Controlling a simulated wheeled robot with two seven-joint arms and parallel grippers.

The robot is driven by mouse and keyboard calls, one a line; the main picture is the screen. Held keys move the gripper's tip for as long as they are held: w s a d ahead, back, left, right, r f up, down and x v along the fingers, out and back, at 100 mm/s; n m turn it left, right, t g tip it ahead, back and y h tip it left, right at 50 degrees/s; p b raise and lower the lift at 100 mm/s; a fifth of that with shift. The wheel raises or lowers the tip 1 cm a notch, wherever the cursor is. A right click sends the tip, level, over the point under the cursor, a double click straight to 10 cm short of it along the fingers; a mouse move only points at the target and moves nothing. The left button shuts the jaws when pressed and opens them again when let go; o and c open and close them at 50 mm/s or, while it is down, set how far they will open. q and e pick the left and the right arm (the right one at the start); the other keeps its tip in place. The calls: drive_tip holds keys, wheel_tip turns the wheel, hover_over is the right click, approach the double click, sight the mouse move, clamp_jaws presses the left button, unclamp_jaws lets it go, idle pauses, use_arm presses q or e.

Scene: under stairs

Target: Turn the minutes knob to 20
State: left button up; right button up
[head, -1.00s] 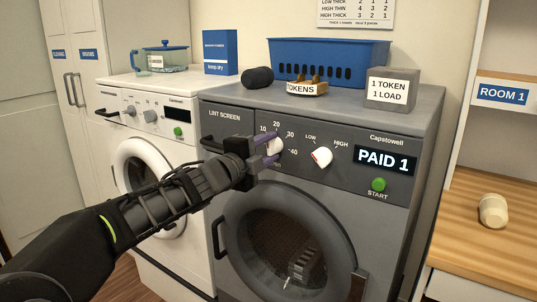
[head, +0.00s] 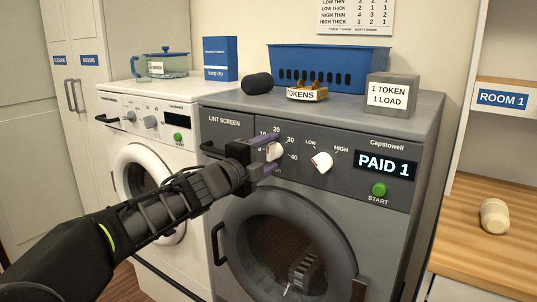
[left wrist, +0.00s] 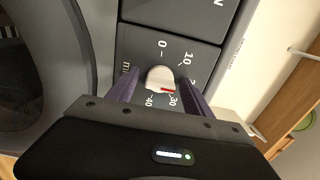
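The white minutes knob (head: 274,152) is on the grey dryer's panel, within a dial marked 0 to 40. My left gripper (head: 264,155) is in front of it with its two purple fingers spread. In the left wrist view the knob (left wrist: 160,77) lies between the fingertips of my left gripper (left wrist: 158,88), with a gap at the left finger; I cannot tell whether the right finger touches. The knob's red mark faces the side near 30; its exact reading is unclear. My right gripper is out of view.
Right of the knob are the heat knob (head: 322,162), the display (head: 385,164) reading PAID 1 and the green start button (head: 379,190). The round door (head: 290,245) is below. A blue basket (head: 330,66) and token tray (head: 307,94) stand on top.

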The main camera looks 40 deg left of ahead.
use_arm(q)
drive_tip(key=s+p, duration=0.1)
drive_tip(key=s, duration=0.6)
drive_tip(key=shift+s, duration=0.4)
idle(0.4)
